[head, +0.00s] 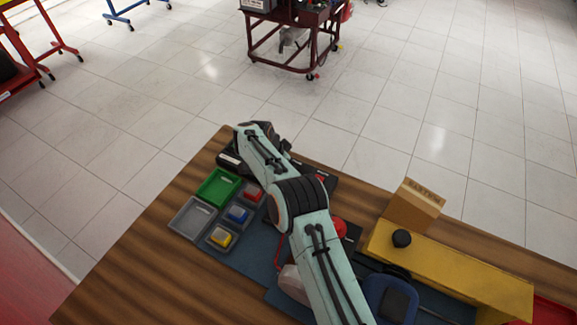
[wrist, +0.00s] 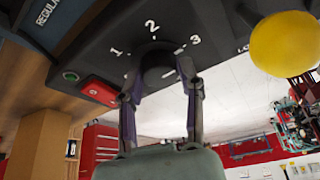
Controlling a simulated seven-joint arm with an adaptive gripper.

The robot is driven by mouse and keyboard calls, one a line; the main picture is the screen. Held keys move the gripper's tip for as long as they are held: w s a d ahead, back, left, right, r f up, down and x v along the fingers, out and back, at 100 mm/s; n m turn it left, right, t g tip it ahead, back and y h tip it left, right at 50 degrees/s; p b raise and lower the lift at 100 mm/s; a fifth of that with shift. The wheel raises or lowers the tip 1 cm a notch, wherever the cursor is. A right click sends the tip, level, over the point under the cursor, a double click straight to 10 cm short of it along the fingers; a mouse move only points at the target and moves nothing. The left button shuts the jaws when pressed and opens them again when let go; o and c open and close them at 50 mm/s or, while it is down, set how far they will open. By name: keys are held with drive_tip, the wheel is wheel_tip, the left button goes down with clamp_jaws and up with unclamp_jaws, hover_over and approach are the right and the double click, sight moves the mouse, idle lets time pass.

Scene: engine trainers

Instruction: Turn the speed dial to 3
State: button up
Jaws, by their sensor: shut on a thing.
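The speed dial (wrist: 157,66) is a dark round knob on a black panel (wrist: 215,22), with white numbers 1, 2 and 3 around it. A short pale mark shows on the knob's lower right, but I cannot tell for sure which number it points to. My gripper (wrist: 160,84) is shut on the dial, one finger on each side of it.
Beside the dial are a green button (wrist: 70,75), a red switch (wrist: 99,91) and a yellow knob (wrist: 285,42). The wooden table (head: 150,245) holds a green tray (head: 217,187), a grey tray (head: 190,217), a cardboard box (head: 413,205) and a yellow housing (head: 455,266).

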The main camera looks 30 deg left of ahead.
drive_tip(key=shift+f, duration=0.1)
idle(0.3)
drive_tip(key=o, duration=1.2)
drive_tip(key=shift+c, duration=0.2)
drive_tip(key=v, duration=1.2)
drive_tip(key=shift+w+d, duration=0.1)
